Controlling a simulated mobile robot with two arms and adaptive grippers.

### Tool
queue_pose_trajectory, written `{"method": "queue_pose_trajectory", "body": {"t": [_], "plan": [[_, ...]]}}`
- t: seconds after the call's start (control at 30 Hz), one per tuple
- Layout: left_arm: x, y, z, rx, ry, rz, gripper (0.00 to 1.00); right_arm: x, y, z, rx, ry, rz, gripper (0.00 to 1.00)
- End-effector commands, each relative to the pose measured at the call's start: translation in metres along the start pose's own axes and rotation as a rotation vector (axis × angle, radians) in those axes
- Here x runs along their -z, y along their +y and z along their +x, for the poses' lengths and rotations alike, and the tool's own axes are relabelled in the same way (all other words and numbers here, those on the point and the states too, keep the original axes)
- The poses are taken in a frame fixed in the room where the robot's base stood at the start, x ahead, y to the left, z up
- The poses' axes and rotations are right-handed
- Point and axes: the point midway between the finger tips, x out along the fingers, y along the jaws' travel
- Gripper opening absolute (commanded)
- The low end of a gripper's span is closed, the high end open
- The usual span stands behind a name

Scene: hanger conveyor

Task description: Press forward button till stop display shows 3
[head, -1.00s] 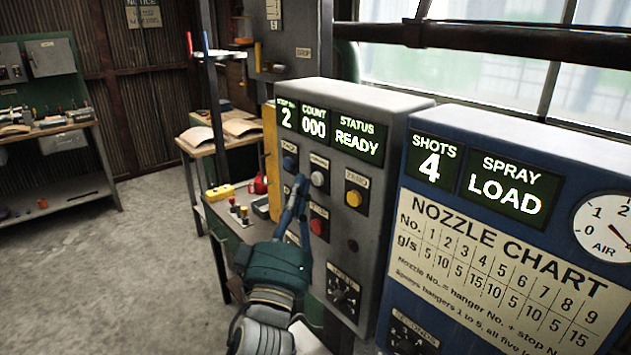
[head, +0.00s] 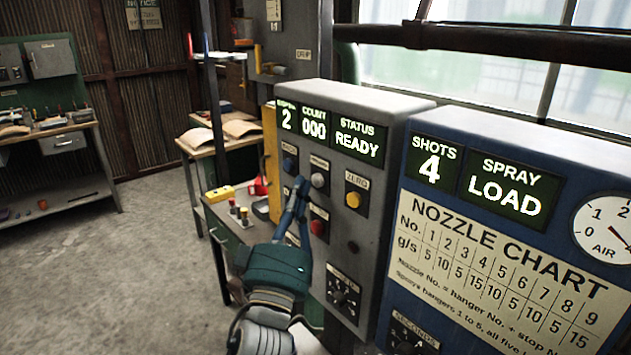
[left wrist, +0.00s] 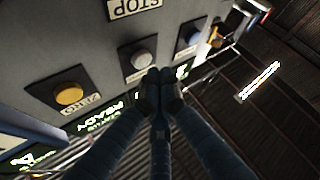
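The grey control box shows a stop display (head: 287,117) reading 2, a count of 000 and the status READY. Below are a blue button (head: 289,163), a white button (head: 318,180), a yellow button (head: 353,199) and a red button (head: 318,227). The small labels are too blurred to read surely in the head view. My left gripper (head: 301,187) is shut and empty, its tips just left of the white button. In the left wrist view the joined fingertips (left wrist: 161,78) are close beside the white button (left wrist: 141,59); contact cannot be told. My right gripper is out of view.
A blue spray panel (head: 450,215) showing SHOTS 4 and SPRAY LOAD stands to the right. A rotary knob (head: 344,293) sits low on the grey box. A bench with small items (head: 240,215) is behind on the left. Open floor (head: 130,260) lies at left.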

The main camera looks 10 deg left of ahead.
Motion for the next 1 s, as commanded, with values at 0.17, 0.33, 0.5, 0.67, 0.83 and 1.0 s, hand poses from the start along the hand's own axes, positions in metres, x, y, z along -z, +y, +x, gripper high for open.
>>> {"method": "queue_pose_trajectory", "body": {"t": [0.17,0.33,0.5,0.67,0.83,1.0], "plan": [[-0.0001,-0.0001,0.0000,0.000,0.000,0.000,0.00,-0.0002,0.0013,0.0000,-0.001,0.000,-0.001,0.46],[-0.0014,0.0003,0.0011,0.000,0.000,-0.002,0.00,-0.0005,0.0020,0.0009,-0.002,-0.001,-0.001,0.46],[-0.0054,0.0017,0.0050,0.001,0.000,-0.001,0.00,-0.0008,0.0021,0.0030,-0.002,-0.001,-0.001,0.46],[-0.0055,0.0024,0.0060,0.000,0.000,0.000,0.00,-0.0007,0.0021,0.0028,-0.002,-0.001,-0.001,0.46],[-0.0055,0.0024,0.0060,0.000,0.000,0.000,0.00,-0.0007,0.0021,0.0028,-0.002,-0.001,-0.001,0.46],[-0.0061,0.0027,0.0067,0.000,0.000,0.000,0.00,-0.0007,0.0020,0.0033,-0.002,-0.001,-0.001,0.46]]}}
